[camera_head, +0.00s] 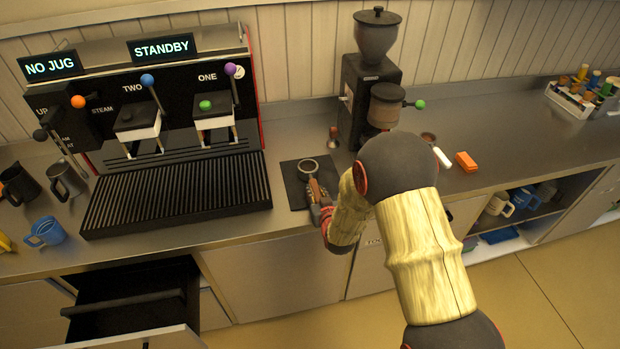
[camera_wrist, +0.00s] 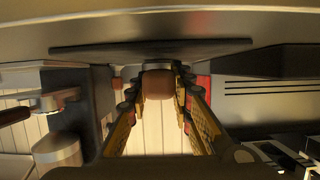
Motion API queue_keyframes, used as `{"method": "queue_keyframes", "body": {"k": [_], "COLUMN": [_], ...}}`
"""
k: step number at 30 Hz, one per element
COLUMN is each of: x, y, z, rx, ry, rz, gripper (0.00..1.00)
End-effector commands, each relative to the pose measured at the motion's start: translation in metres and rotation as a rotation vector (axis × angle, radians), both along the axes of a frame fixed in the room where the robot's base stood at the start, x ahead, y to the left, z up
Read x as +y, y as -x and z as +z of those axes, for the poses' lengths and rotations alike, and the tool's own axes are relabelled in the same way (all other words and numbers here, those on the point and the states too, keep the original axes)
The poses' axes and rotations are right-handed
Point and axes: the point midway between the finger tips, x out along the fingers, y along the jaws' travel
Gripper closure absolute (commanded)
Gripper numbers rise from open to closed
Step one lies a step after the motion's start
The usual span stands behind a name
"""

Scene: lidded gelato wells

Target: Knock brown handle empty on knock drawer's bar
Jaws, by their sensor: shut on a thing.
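The portafilter with the brown handle (camera_head: 315,188) lies over a dark mat (camera_head: 292,189) on the counter, its metal ring (camera_head: 308,166) toward the back. My gripper (camera_head: 319,203) is shut on the handle from the front side. In the wrist view the brown handle end (camera_wrist: 158,84) sits between the fingers of my gripper (camera_wrist: 158,92). I cannot tell whether the portafilter touches the mat or what is in its basket. The knock drawer (camera_head: 165,278) is open at the lower left, with a dark bar (camera_head: 124,303) across it.
The espresso machine's drip tray (camera_head: 178,193) is left of the mat. The grinder (camera_head: 372,90) stands behind my arm.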

Motion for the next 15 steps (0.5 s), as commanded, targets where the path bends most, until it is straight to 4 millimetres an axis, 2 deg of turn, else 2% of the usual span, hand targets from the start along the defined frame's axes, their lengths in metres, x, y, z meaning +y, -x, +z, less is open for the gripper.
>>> {"method": "queue_keyframes", "body": {"k": [15], "x": [0.0], "y": [-0.001], "z": [0.018], "rx": [-0.005], "ry": [-0.001], "rz": [0.0], "gripper": [1.0]}}
